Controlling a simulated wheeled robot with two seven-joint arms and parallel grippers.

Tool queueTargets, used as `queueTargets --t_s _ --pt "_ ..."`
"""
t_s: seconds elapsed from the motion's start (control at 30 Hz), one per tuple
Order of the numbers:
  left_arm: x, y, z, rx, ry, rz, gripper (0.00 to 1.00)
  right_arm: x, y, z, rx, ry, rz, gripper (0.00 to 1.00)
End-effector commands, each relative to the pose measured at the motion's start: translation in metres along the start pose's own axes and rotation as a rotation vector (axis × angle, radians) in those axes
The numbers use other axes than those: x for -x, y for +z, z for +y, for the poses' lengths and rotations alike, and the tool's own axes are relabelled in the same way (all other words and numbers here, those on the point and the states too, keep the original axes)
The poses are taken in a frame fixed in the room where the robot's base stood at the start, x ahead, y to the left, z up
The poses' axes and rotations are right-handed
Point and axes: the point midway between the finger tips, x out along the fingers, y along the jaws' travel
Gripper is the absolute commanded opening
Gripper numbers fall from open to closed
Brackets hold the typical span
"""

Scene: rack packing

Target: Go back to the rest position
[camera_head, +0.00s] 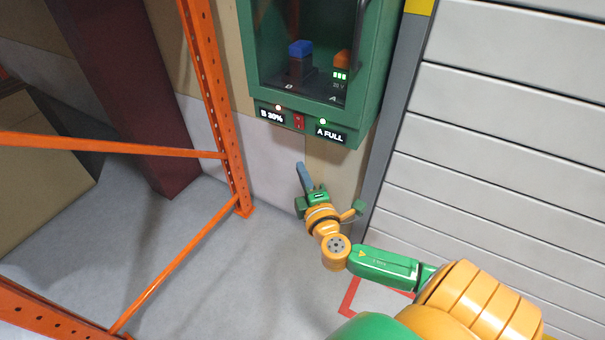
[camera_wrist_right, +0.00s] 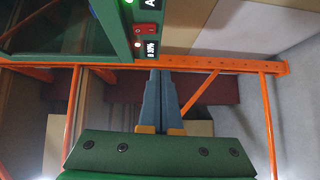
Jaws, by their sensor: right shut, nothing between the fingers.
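My right gripper (camera_head: 303,176) is in the middle of the head view, in front of the wall just below the green cabinet (camera_head: 376,75). Its blue-grey fingers are together and empty. In the right wrist view the fingers (camera_wrist_right: 161,100) also lie side by side with nothing between them. My right arm comes in from the lower right and bends at an orange joint. My left gripper does not show.
An orange rack frame (camera_head: 216,95) stands at the left. A grey slatted shutter (camera_head: 500,120) fills the right. Grey floor (camera_head: 190,290) shows between.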

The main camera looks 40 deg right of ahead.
Motion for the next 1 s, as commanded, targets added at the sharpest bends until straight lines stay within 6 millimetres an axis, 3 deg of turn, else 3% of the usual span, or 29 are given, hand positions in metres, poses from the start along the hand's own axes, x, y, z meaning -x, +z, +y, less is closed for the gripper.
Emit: queueTargets --t_s 0.47,0.53,0.57,0.67,0.7,0.77,0.8,0.87,0.9,1.0 --pt "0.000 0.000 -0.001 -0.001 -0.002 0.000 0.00 0.002 0.000 -0.001 -0.001 -0.003 -0.001 0.00" --pt "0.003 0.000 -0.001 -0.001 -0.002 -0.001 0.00 0.001 0.004 -0.014 -0.005 -0.046 -0.011 0.00" --pt "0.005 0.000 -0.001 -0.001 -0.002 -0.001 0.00 0.001 0.007 -0.027 -0.010 -0.087 -0.022 0.00" --pt "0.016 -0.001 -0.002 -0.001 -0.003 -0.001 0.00 0.013 0.027 -0.103 -0.062 -0.327 -0.083 0.00" --pt "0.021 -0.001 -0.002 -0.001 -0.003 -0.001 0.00 0.028 0.036 -0.142 -0.105 -0.451 -0.118 0.00" --pt "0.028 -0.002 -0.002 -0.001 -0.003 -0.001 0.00 0.060 0.047 -0.198 -0.183 -0.630 -0.175 0.00" --pt "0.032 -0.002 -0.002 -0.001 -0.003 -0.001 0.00 0.087 0.052 -0.232 -0.244 -0.742 -0.217 0.00" --pt "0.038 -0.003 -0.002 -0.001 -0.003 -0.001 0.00 0.135 0.056 -0.276 -0.346 -0.899 -0.290 0.00" --pt "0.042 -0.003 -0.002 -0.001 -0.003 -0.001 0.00 0.169 0.056 -0.299 -0.418 -0.992 -0.343 0.00" --pt "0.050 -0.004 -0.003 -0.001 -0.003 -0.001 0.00 0.252 0.051 -0.339 -0.583 -1.171 -0.482 0.00"
